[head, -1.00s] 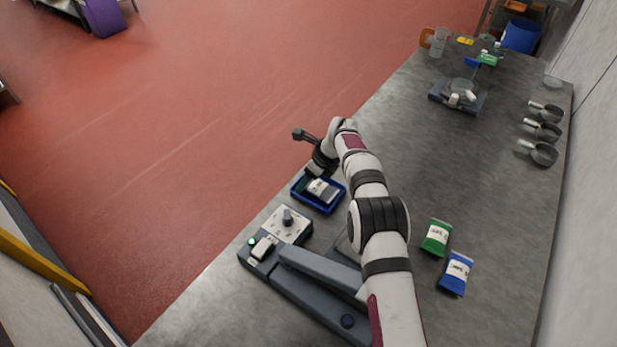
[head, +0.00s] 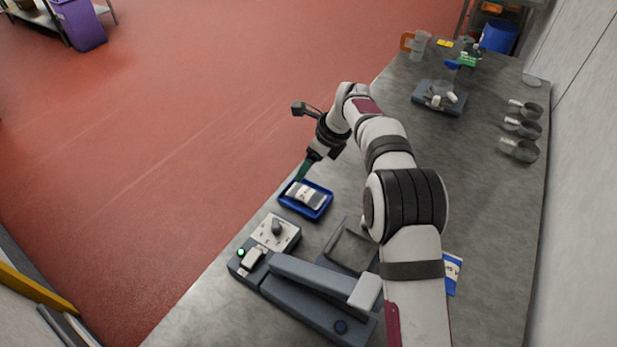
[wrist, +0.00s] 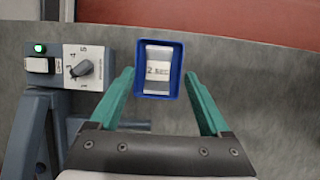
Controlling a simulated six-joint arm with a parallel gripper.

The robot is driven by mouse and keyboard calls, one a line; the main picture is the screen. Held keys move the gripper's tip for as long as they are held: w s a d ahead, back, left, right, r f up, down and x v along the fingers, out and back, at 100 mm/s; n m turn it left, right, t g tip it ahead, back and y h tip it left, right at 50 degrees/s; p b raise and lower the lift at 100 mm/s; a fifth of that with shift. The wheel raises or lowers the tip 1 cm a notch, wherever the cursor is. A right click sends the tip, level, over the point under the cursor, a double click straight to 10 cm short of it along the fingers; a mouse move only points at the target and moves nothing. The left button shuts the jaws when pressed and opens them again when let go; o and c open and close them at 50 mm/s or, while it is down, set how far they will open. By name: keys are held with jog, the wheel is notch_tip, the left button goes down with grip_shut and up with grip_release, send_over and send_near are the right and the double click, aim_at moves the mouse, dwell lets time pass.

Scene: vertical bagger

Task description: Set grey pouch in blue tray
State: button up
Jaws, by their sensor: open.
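The grey pouch (head: 306,195), with a white label band, lies flat inside the blue tray (head: 318,214) near the bench's left edge. The wrist view also shows the pouch (wrist: 158,68) within the rim of the tray (wrist: 163,97). My gripper (head: 301,178) is above the tray, its green fingers pointing down. In the wrist view the two fingers (wrist: 157,75) are spread wide on either side of the tray with nothing between them. The pouch is apart from both fingers.
A sealer with a dial (head: 276,228) and a long grey arm stands beside the tray. A blue pouch (head: 452,270) is partly hidden behind my arm. Metal scoops (head: 519,150) and a scale (head: 438,98) sit farther back.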

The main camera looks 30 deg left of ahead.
jog(key=s+d+r+n+h, duration=0.1)
jog(key=s+d+r+n, duration=0.35)
jog(key=d, duration=0.75)
jog(key=s+d+r+n, duration=0.2)
jog(key=s+d+r, duration=0.4)
jog(key=d+r, duration=0.5)
jog(key=s+d+f+n, duration=0.3)
jog(key=s+d, duration=0.3)
jog(key=s, duration=0.4)
jog(key=s+d+f+n+h, duration=0.1)
jog(key=s+d+f+n, duration=0.2)
jog(key=s+d, duration=0.4)
jog(key=s, duration=0.3)
jog(key=shift+s+d+h, duration=0.15)
jog(key=shift+s+h, duration=0.15)
jog(key=shift+s, duration=0.05)
